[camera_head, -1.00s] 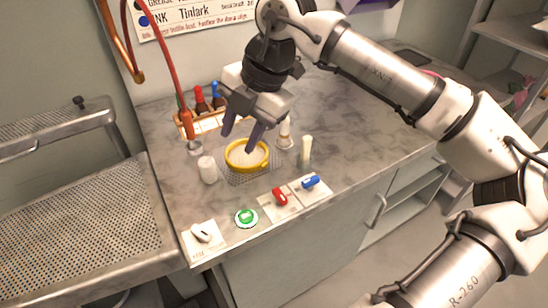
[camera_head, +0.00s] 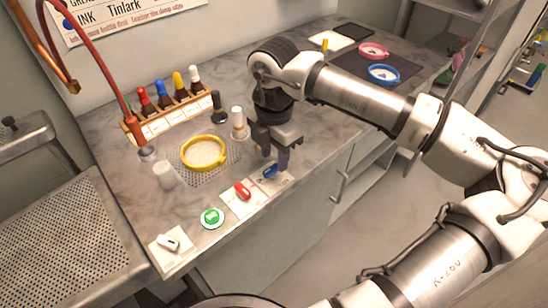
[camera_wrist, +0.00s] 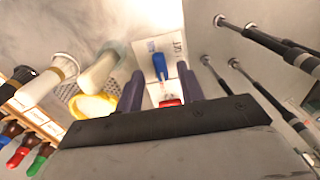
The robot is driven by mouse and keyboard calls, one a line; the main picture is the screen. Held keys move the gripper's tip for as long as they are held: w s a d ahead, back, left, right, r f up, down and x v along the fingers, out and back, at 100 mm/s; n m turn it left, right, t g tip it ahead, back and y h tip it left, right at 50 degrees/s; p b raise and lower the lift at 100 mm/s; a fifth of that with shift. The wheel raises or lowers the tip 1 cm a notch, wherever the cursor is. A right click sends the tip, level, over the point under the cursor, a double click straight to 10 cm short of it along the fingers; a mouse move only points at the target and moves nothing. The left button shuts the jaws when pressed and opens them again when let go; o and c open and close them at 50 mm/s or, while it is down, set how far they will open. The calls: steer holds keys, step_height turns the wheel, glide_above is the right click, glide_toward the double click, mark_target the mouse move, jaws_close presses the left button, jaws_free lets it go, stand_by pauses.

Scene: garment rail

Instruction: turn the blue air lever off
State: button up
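The blue air lever (camera_head: 270,172) sits on a pale plate near the front edge of the counter. My gripper (camera_head: 275,162) points down over it, with its fingers close behind the lever in the head view. In the wrist view the fingers (camera_wrist: 160,78) are apart, with the blue lever (camera_wrist: 160,65) in the gap between them and nothing gripped. I cannot tell whether a finger touches the lever. The red lever (camera_head: 243,190) is beside it to the left and also shows in the wrist view (camera_wrist: 171,103).
A green button (camera_head: 212,218) and a white switch (camera_head: 168,242) line the front edge to the left. A yellow ring (camera_head: 204,153) lies on a mesh mat behind the levers. A white-topped bottle (camera_head: 238,122) stands close to my gripper. A bottle rack (camera_head: 165,122) is further back.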

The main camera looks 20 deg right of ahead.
mark_target(271, 173)
steer(key=shift+f, duration=1.45)
steer(key=shift+c, duration=0.2)
jaws_close()
